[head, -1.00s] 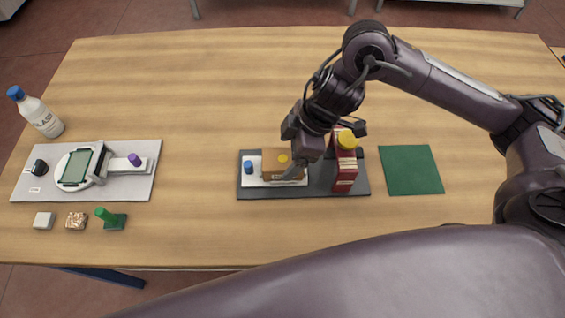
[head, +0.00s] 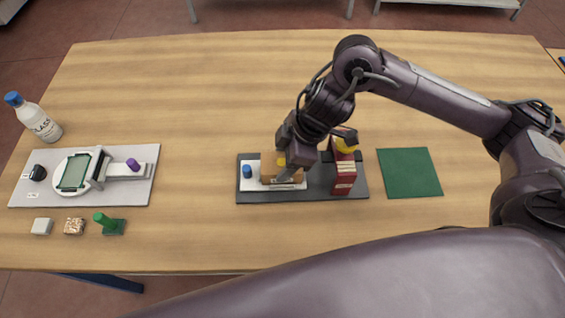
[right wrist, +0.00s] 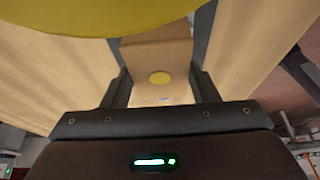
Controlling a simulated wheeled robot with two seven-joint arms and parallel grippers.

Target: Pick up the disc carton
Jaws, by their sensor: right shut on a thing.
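The disc carton is a brown box with a yellow round mark (head: 268,173), on the white plate of the dark tray in the head view. My right gripper (head: 291,163) is over it, shut on the carton, and hides part of its top. In the right wrist view the carton (right wrist: 160,57) shows between the two dark fingers (right wrist: 163,88), its yellow mark facing the camera. I cannot tell whether it is clear of the plate. My left gripper is not in view.
Beside the carton stands a red box (head: 344,180) with a yellow top, close to my gripper. The tray (head: 318,190) also holds a blue knob (head: 247,171). A green mat (head: 408,172) lies right; a grey device board (head: 132,190) and bottle (head: 38,120) are left. The table's back is clear.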

